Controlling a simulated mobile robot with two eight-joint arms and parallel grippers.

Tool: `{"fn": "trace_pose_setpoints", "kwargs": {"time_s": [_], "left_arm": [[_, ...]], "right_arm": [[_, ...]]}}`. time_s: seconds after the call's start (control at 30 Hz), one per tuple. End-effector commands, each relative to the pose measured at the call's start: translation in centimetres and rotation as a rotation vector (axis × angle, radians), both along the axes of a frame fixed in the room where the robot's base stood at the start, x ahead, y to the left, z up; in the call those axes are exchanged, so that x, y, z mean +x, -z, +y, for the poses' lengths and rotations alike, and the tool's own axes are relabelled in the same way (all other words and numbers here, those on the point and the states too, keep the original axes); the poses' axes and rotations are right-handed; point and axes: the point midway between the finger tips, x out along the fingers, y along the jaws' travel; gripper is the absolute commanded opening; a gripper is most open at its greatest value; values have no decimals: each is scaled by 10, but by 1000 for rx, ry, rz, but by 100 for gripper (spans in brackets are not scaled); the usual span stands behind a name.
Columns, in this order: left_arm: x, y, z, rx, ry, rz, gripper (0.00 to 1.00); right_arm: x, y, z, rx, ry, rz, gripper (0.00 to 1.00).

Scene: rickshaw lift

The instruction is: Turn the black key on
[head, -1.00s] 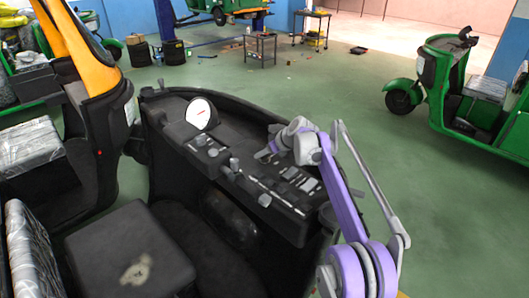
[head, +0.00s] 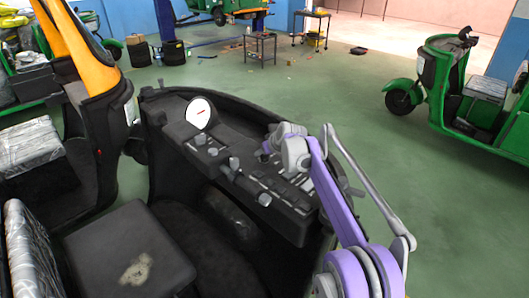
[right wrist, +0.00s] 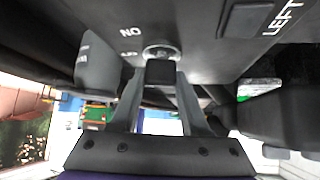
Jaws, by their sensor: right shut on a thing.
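The black key (right wrist: 160,72) shows in the right wrist view, between my right gripper's two fingers, in front of a round grey lock on the dark panel. My right gripper (right wrist: 158,82) is shut on it. A white "ON" label (right wrist: 130,32) is on the panel just left of the lock. My left gripper is in neither view.
A white dial (head: 201,112) stands on the dashboard. Grey switches and knobs (head: 264,199) line its near side. A grey lever-like part (right wrist: 97,64) is left of the fingers in the wrist view. A green rickshaw (head: 440,85) stands at right, with open floor between.

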Motion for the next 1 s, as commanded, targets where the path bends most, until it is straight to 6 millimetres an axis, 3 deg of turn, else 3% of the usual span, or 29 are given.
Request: {"fn": "trace_pose_setpoints", "kwargs": {"time_s": [0.27,0.6,1.0], "left_arm": [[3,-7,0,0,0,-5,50],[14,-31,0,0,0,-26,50],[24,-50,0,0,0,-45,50]], "right_arm": [[0,-2,2,-3,255,-4,0],[1,-4,2,-3,543,-3,0],[1,-2,1,0,730,-2,0]]}}
